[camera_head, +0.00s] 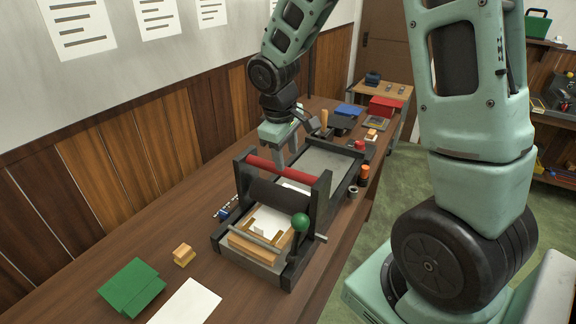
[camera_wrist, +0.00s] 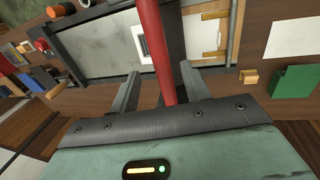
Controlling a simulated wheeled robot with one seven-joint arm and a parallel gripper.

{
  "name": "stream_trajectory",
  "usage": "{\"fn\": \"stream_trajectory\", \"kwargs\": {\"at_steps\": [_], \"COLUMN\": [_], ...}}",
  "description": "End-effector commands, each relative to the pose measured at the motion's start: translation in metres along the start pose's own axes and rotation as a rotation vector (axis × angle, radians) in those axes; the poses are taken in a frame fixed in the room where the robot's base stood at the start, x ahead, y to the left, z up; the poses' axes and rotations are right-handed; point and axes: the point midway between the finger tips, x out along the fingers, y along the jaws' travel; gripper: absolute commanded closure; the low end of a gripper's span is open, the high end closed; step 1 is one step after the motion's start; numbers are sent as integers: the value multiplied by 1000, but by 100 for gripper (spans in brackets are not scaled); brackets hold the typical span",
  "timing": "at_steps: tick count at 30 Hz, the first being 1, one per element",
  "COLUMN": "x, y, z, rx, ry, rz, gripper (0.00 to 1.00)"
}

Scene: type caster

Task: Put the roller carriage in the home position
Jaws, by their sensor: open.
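The roller carriage stands across the bed of the press, with dark side plates, a dark roller (camera_head: 272,199) and a red handle bar (camera_head: 283,169) along its top. It sits over the nearer half of the bed (camera_head: 328,163). My gripper (camera_head: 286,158) is above the carriage's far side, by the red bar. In the wrist view the red bar (camera_wrist: 160,48) runs between the two fingers of my open gripper (camera_wrist: 158,82). I cannot tell whether the fingers touch it. A green ball knob (camera_head: 300,222) is at the carriage's near right.
Type and wooden blocks (camera_head: 262,237) lie at the near end of the bed. A green pad (camera_head: 132,287), a wooden block (camera_head: 183,254) and white paper (camera_head: 187,303) lie in front. Small tins (camera_head: 363,174) line the right table edge.

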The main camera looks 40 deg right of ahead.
Motion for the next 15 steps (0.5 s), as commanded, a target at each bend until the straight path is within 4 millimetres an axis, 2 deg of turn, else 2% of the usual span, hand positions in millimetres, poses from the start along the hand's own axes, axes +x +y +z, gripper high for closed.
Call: {"fn": "stream_trajectory", "kwargs": {"at_steps": [1, 6, 10, 15], "x": [11, 37, 48, 53], "y": [0, 0, 0, 0], "z": [0, 0, 0, 0], "rx": [-2, -1, -1, -1], "ry": [-5, -2, -1, 0], "rz": [-1, -1, 0, 1], "gripper": [53, 53, 53, 53]}}
